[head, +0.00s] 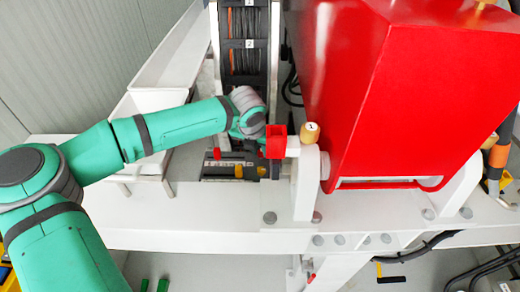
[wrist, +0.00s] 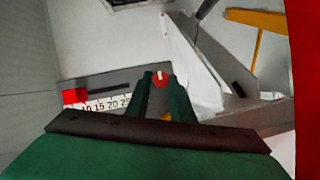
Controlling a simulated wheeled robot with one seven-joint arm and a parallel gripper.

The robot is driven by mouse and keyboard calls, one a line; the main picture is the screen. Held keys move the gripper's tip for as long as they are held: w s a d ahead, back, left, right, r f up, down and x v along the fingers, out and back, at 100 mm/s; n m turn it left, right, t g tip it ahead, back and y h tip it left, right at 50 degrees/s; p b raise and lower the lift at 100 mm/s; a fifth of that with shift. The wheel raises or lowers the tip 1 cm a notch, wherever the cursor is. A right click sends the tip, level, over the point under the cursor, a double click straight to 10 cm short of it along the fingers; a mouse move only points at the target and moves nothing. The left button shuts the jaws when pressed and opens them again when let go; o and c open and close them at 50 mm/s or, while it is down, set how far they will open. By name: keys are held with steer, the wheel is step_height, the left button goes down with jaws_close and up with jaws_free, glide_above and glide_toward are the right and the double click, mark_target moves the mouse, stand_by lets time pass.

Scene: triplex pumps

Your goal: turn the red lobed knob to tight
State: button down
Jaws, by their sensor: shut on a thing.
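The red lobed knob (wrist: 160,80) with a white mark shows in the wrist view, on a dark grey panel (wrist: 96,80). My gripper (wrist: 160,83) reaches it with two green fingers, one on each side, and is shut on it. The fingers cover much of the knob, so its lobes and exact turn are hard to tell. In the head view my wrist hangs over the panel and hides the knob and my fingertips.
A white number scale (wrist: 104,104) and a red block (wrist: 74,96) lie left of my fingers. A red bracket (head: 276,143) stands close to the right of my wrist, before the big red housing (head: 350,90). A white beam (head: 170,215) runs in front.

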steer(key=m, duration=0.2)
steer(key=m+h, duration=0.1)
steer(key=m, duration=0.1)
steer(key=shift+w+a+m+g+h, duration=0.2)
steer(key=shift+m+g+h, duration=0.1)
steer(key=shift+m+g, duration=0.1)
steer(key=m+g+h, duration=0.1)
steer(key=m, duration=0.3)
steer(key=shift+w+m, duration=0.15)
steer(key=shift+m, duration=0.15)
steer(key=m+g, duration=0.1)
steer(key=m, duration=0.1)
steer(key=m+g, duration=0.1)
steer(key=m, duration=0.1)
steer(key=shift+w+h, duration=0.15)
steer(key=shift+h, duration=0.15)
steer(key=shift+w+m+g, duration=0.2)
steer(key=shift+m+g, duration=0.7)
steer(key=shift+m, duration=1.4)
steer(key=c, duration=1.5)
jaws_free()
steer(key=shift+c, duration=0.2)
